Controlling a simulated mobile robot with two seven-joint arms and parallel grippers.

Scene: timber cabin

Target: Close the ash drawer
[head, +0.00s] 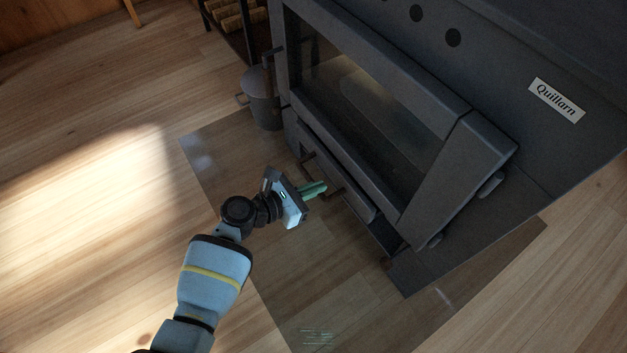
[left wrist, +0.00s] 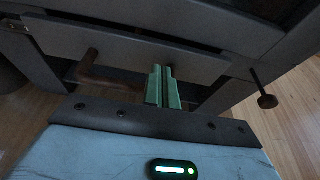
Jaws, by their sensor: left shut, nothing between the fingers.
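The ash drawer (head: 350,185) is the low dark front panel under the stove's glass door. It stands a little out from the stove body. In the left wrist view the drawer front (left wrist: 125,46) spans the top, with the brownish handle (left wrist: 97,74) left of my fingers. My left gripper (head: 322,187) has green fingers, shut and empty, pointing at the drawer front beside the handle. The fingertips also show in the left wrist view (left wrist: 162,70); I cannot tell whether they touch the panel. My right gripper is not in view.
The dark stove (head: 480,140) fills the upper right, with its glass door (head: 365,100) above the drawer. A grey bucket (head: 262,98) stands left of it, near a log rack (head: 232,22). A small knob (left wrist: 267,101) sticks out right of the drawer. The wooden floor (head: 90,200) at left is clear.

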